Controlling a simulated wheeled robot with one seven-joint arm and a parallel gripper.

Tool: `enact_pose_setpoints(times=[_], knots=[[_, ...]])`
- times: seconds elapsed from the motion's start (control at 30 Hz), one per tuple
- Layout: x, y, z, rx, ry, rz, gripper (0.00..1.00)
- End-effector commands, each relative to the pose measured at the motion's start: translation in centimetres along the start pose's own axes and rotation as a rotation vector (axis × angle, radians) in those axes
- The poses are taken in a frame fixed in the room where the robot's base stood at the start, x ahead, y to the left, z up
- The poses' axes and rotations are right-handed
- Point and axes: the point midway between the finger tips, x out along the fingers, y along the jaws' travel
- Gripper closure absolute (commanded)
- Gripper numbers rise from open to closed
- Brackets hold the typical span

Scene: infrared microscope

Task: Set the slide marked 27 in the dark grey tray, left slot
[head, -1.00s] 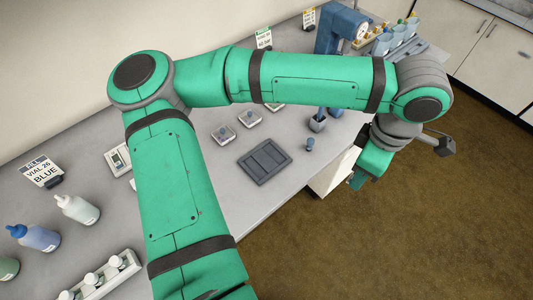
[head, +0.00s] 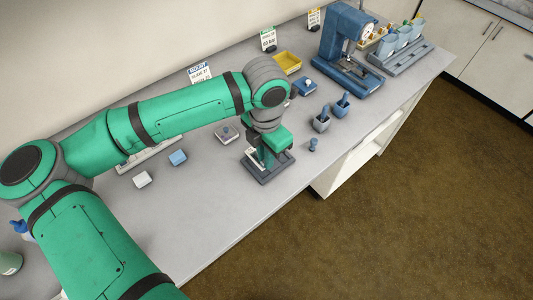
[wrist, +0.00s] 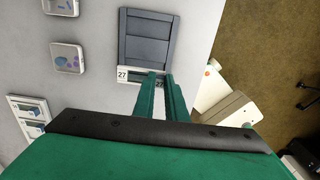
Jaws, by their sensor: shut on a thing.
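The dark grey tray (head: 264,176) lies flat on the bench in the head view, with my gripper (head: 268,163) over it. The slide overlaps the tray's near edge in the wrist view. My fingers hide part of it, and I cannot tell whether it touches the tray. In the head view a small white part of the slide (head: 251,152) shows beside my gripper.
A small dish (head: 227,134) stands close behind the tray.

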Motion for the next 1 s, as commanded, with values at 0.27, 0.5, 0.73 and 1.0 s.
enact_pose_setpoints(times=[0.27,0.5,0.73,1.0], knots=[[2.4,-0.1,0.0,0.002,0.001,-0.001,1.00],[3.9,-0.1,0.0,0.002,0.000,0.000,1.00],[4.4,-0.1,0.0,0.003,0.000,0.000,1.00],[4.4,-0.1,0.0,0.004,0.000,0.000,1.00]])
